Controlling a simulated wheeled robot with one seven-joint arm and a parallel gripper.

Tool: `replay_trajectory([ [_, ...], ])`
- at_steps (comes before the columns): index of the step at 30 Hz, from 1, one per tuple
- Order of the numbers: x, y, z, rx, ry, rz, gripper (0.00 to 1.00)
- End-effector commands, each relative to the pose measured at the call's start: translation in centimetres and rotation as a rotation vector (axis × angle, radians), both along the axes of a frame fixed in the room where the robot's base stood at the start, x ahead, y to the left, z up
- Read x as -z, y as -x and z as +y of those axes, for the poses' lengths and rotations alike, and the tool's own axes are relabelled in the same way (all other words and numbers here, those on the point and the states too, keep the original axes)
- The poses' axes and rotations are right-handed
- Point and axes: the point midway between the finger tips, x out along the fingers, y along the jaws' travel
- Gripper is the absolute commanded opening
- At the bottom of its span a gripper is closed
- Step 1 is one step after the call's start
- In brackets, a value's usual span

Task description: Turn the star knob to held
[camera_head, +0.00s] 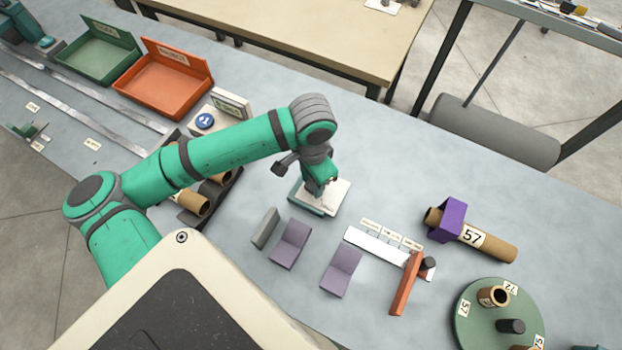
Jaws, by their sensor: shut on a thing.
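My gripper (329,184) points down over a small white-topped box (340,195) with a green side, in the middle of the bench. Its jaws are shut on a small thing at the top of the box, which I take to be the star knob. The fingers and wrist hide most of that thing, so its shape and setting cannot be read. No "held" mark can be made out on the box.
Purple angled rests (291,243) and a white labelled strip (380,246) with an orange arm (405,284) lie in front. A cardboard tube (488,243) passes through a purple block (447,220). A green turntable (480,330) is at lower right. Orange (163,85) and green trays stand at upper left.

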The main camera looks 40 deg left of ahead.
Motion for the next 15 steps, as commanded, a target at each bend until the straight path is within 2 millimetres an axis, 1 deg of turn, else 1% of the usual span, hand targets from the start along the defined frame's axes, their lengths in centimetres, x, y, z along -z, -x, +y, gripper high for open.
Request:
replay_trajectory([
  [1, -0.11, -0.07, 0.44, 0.039, -0.011, 0.001, 0.12],
  [9, -0.09, -0.13, 0.57, 0.288, -0.012, 0.001, 0.12],
  [15, -0.07, -0.01, 0.77, 0.439, -0.01, 0.002, 0.12],
])
